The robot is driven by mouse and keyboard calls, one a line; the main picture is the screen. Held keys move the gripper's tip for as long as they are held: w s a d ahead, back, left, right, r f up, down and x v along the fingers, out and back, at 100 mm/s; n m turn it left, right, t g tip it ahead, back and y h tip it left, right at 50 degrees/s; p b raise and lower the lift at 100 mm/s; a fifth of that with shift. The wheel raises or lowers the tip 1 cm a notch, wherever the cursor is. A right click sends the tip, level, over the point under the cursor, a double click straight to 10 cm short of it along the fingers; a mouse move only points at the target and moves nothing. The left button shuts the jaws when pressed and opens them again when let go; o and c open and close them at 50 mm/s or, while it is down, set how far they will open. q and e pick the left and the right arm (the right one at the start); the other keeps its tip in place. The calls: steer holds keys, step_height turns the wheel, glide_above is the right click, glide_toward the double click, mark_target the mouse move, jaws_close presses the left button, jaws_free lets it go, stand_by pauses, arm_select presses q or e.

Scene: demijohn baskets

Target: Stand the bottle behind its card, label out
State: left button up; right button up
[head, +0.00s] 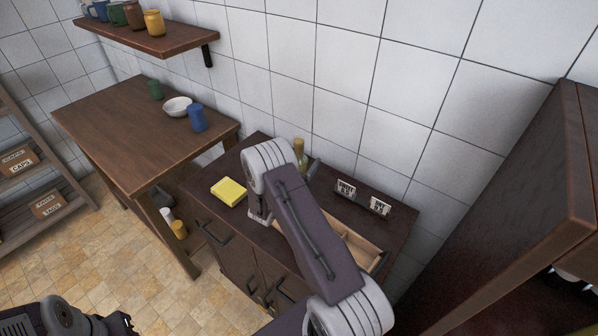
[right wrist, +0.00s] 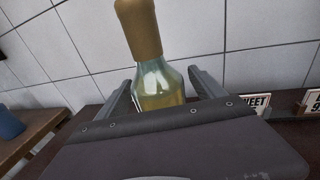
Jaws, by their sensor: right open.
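The bottle (head: 299,148) is clear glass with pale yellow liquid and a tan top. It stands on the dark cabinet near the wall. In the right wrist view the bottle (right wrist: 160,84) is between the two fingers of my right gripper (head: 307,168), which is open; its lower part is hidden. No label shows on the visible glass. Two small cards, a left one (head: 346,189) and a right one (head: 380,206), stand to the right of the bottle. The left card (right wrist: 257,102) reads "...WEET" in the right wrist view. My left arm shows at the bottom left; its gripper is unclear.
A yellow block (head: 229,191) lies on the cabinet top at left. An open compartmented wooden tray (head: 362,246) is partly behind my right arm. A wooden table (head: 120,130) holds a white bowl (head: 178,106) and a blue cup (head: 197,118). A tall dark cabinet (head: 510,190) stands at right.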

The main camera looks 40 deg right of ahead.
steer(key=shift+w+d+f, duration=0.15)
steer(key=shift+w+d, duration=0.05)
steer(key=shift+d, duration=0.2)
steer(key=shift+a, duration=0.15)
steer(key=c, duration=0.9)
jaws_close()
